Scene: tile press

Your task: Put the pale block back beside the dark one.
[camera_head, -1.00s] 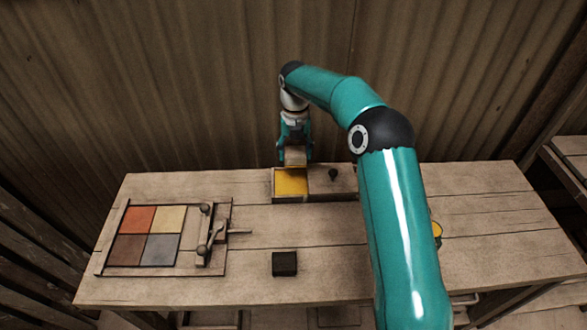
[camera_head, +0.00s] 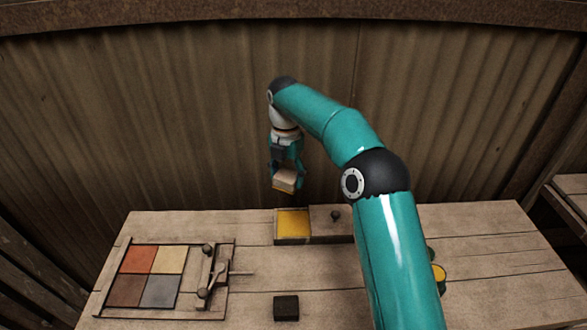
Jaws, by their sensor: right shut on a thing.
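The pale block (camera_head: 286,178) is held in my right gripper (camera_head: 286,184), well above the back of the table. The dark block (camera_head: 286,308) sits alone on the table near the front, below and apart from the gripper in the picture. My right gripper is shut on the pale block. Under it, at the table's back, is a wooden box with a yellow-filled compartment (camera_head: 293,224). My left gripper is not in view.
At the left is a tile press (camera_head: 125,312) holding red, cream, brown and grey tiles, with a lever (camera_head: 210,272). A dark knob (camera_head: 336,215) stands on the box's right part. A yellow-topped thing (camera_head: 438,272) is partly behind my right arm. Table around the dark block is clear.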

